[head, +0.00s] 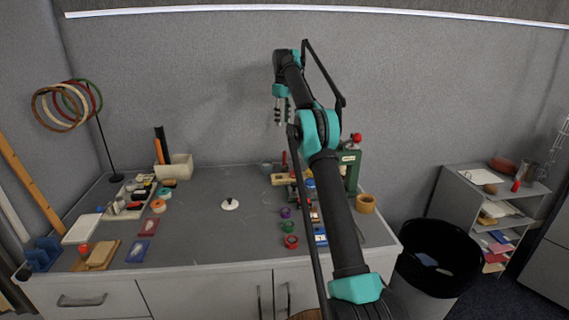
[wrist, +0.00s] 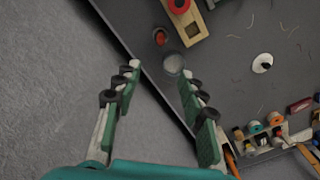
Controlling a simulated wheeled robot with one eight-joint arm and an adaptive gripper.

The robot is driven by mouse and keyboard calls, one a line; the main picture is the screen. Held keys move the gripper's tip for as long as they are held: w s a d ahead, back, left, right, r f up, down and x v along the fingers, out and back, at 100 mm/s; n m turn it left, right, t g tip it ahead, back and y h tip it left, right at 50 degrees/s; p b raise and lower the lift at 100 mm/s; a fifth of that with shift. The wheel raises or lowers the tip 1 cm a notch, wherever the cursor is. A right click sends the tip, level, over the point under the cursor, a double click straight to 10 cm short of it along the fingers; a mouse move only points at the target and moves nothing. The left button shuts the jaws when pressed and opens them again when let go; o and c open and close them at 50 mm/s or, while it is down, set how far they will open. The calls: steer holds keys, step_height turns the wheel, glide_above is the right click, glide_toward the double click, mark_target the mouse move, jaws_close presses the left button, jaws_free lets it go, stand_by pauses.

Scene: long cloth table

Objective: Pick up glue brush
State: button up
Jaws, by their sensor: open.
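My gripper (head: 281,122) is open and empty, raised above the back of the grey table, in front of the grey wall. In the wrist view its two green fingers (wrist: 162,76) are spread apart. I cannot pick out the glue brush for certain. A reddish-brown upright piece (head: 285,158), possibly its handle, stands at the table's back; from above it looks like a small oval (wrist: 160,37), beyond the fingertips. A small grey jar (head: 266,168) is beside it and also shows just past the fingertips (wrist: 173,64). My arm hides part of the table's right side.
A wooden piece (head: 284,179) and a green press (head: 351,167) stand near the reddish piece. A white disc with a dark knob (head: 230,204) lies mid-table, with clear room around it. A tray of small items (head: 128,198) is at left. The wall rises close behind the table.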

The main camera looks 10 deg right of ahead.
glide_above(285, 152)
steer(key=w, duration=0.1)
steer(key=f, duration=1)
steer(key=shift+w+a+f, duration=0.1)
steer(key=shift+a+f, duration=0.2)
steer(key=shift+a, duration=0.05)
steer(key=shift+s+d+f, duration=0.15)
steer(key=shift+f, duration=1.25)
steer(key=shift+s+d+f, duration=0.1)
steer(key=shift+d+f, duration=0.05)
steer(key=shift+f, duration=1.2)
steer(key=shift+c, duration=0.5)
jaws_close()
